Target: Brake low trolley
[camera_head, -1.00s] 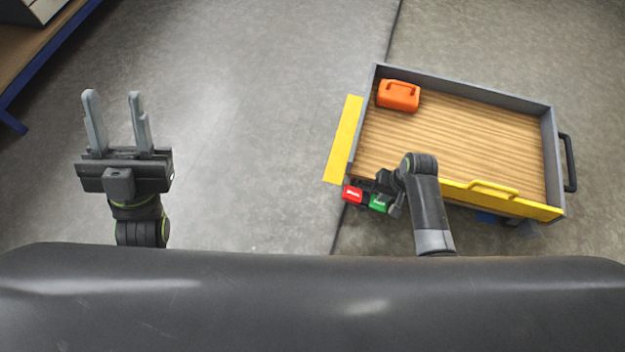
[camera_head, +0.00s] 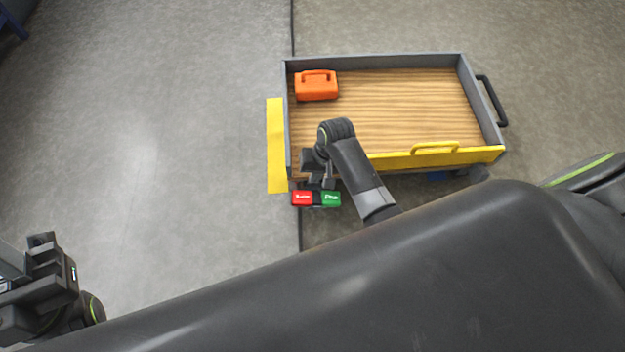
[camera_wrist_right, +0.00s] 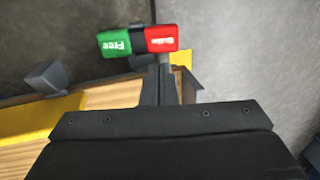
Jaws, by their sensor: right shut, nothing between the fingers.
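The low trolley (camera_head: 375,60) has grey walls, a wooden deck and a yellow near side. At its near left corner sit a red pedal marked Brake (camera_head: 302,198) and a green pedal marked Free (camera_head: 331,198). My right gripper (camera_head: 318,183) is shut and empty, close by the pedals. The right wrist view shows its fingertips (camera_wrist_right: 164,72) at the edge of the red pedal (camera_wrist_right: 161,39), beside the green one (camera_wrist_right: 114,42); I cannot tell if they touch. My left gripper (camera_head: 15,268) is partly cut off at the left edge, away from the trolley.
An orange toolbox (camera_head: 317,86) stands in the trolley's far left corner. A yellow floor strip (camera_head: 277,145) runs along its left side. A black handle (camera_head: 492,101) is on its right end. The floor left of it is clear.

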